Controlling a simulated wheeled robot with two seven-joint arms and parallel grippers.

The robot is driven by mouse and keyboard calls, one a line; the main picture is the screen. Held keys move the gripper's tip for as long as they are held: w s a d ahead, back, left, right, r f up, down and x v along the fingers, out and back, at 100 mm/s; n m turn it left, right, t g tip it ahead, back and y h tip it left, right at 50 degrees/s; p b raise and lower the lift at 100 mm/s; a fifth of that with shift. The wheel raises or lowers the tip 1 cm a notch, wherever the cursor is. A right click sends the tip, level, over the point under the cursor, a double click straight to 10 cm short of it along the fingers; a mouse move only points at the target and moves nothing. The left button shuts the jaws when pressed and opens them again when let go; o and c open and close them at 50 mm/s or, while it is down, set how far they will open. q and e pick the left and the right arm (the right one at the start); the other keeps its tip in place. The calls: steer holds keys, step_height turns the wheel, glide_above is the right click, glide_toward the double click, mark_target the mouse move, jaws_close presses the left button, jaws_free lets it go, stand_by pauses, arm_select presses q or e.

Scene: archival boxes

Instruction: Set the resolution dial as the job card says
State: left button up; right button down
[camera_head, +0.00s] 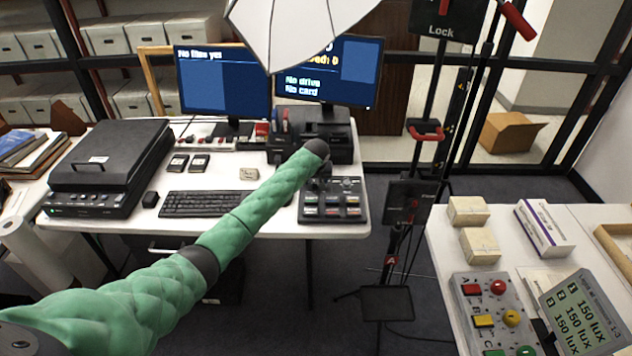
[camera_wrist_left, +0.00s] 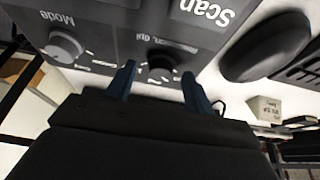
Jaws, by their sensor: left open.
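The resolution dial (camera_wrist_left: 160,62) is a dark round knob on a grey panel, upside down in the left wrist view, with a partly hidden "dpi" label. My left gripper (camera_wrist_left: 159,84) is open, with one blue finger on each side of the dial; I cannot tell whether they touch it. The dial's pointer setting is not readable. In the head view, my left gripper (camera_head: 322,178) is at the back left of the control panel (camera_head: 333,215), and the dial there is too small to tell. I cannot make out a job card. My right gripper is out of view.
A grey Mode knob (camera_wrist_left: 66,46) is beside the dial. A dark mouse (camera_wrist_left: 264,46) lies off the panel's edge. A keyboard (camera_head: 205,203) and small beige box (camera_head: 248,174) share the desk. Monitors (camera_head: 222,80) stand behind; a lamp stand (camera_head: 400,215) is close on the right.

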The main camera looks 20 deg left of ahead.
arm_select(q)
steer(key=b+v, duration=0.1)
steer(key=v, duration=0.6)
steer(key=shift+b, duration=0.4)
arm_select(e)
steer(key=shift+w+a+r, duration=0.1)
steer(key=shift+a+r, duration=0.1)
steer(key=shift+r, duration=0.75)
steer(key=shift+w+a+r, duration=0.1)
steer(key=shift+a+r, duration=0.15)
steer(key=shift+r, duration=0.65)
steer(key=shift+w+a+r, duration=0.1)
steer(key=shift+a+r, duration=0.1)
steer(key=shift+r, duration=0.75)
arm_select(q)
steer(key=shift+s, duration=0.1)
